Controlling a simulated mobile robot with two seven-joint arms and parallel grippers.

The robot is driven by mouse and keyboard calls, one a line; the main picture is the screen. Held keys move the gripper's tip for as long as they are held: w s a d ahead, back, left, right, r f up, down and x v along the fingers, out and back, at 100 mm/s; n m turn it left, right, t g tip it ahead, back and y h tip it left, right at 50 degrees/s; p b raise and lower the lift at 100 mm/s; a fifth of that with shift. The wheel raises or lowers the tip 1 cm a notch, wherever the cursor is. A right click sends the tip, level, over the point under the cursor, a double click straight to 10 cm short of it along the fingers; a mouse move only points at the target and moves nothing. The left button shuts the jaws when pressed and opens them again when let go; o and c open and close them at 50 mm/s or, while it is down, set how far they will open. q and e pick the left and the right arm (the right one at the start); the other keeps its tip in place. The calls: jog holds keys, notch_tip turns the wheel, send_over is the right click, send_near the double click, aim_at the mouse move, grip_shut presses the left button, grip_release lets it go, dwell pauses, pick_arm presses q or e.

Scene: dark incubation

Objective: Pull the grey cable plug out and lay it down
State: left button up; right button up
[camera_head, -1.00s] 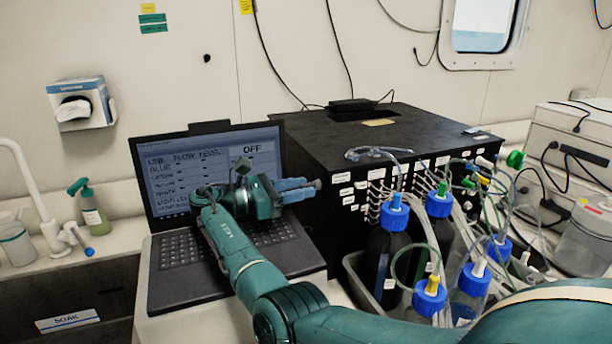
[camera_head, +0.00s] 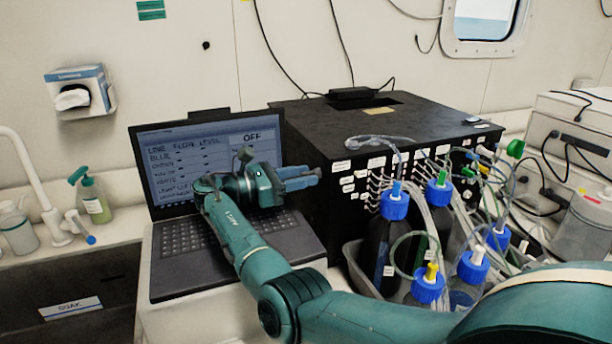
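My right gripper (camera_head: 300,178) is in front of the laptop's right edge, left of the black box's front face. Its two bluish fingers point right and lie close together; I cannot tell whether they are shut or hold anything. I cannot pick out the grey cable plug with certainty. Dark cables with plugs (camera_head: 556,143) run at the white device on the far right, and many thin tubes and small connectors crowd the black box's front (camera_head: 335,225). My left gripper is not in view.
An open laptop (camera_head: 165,290) showing "OFF" stands left of the black box. Blue-capped bottles (camera_head: 395,205) stand in a grey tray (camera_head: 353,262) before the box. A sink with a tap (camera_head: 40,190) and a soap bottle (camera_head: 95,205) are at left. A white device (camera_head: 575,110) stands at right.

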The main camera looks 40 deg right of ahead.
dwell(0.3)
grip_shut()
dwell(0.5)
jog(key=shift+a, duration=0.15)
jog(key=shift+w+a+f, duration=0.1)
jog(key=shift+a, duration=0.05)
jog(key=shift+b+v, duration=0.8)
jog(key=shift+v, duration=0.45)
jog(key=shift+b+v, duration=1.3)
jog(key=shift+v, duration=0.15)
jog(key=shift+f, duration=0.1)
